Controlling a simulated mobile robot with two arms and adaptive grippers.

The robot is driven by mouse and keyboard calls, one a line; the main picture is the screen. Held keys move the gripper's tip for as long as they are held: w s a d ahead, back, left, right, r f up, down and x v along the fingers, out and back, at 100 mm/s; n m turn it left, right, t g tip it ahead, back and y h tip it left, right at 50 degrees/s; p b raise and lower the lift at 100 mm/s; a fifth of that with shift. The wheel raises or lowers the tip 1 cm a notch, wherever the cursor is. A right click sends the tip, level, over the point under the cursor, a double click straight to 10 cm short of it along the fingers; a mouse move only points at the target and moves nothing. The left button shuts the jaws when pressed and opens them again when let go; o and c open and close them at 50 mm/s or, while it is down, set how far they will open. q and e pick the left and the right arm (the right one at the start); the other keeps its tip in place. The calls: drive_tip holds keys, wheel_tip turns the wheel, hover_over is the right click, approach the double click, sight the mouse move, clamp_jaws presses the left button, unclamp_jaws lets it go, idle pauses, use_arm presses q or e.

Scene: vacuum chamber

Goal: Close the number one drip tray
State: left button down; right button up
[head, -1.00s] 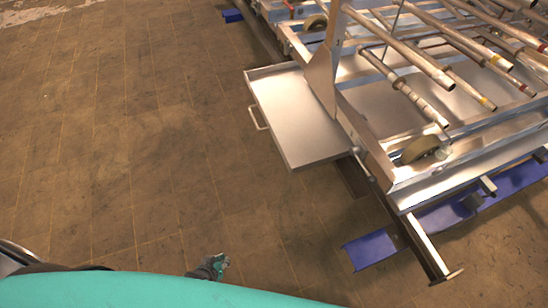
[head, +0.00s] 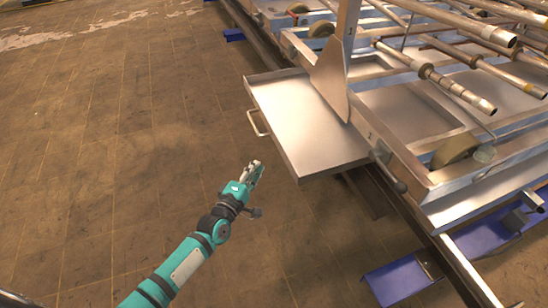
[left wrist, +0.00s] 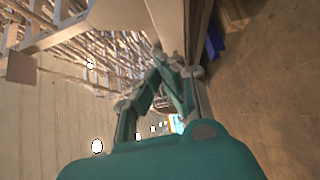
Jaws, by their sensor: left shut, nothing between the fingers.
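The drip tray (head: 305,118) is a flat, shallow metal tray, pulled out to the left from the metal frame in the head view. Its handle (head: 256,122) is a thin bar on its left outer side. My left gripper (head: 255,170) is shut and empty, below the handle in the picture and apart from the tray. In the left wrist view the left gripper's fingers (left wrist: 165,65) show near the middle. I cannot make out a number on the tray. My right gripper is not in view.
The metal frame (head: 410,165) with several pipes (head: 450,87) fills the right side. A blue floor beam (head: 400,280) lies below the frame. The brown floor (head: 110,150) on the left is clear.

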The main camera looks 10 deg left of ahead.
use_arm(q)
drive_tip(key=w+d+b, duration=0.1)
drive_tip(key=w+d, duration=0.3)
drive_tip(key=w, duration=0.3)
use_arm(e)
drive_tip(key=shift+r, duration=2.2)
use_arm(q)
drive_tip(key=shift+d, duration=0.15)
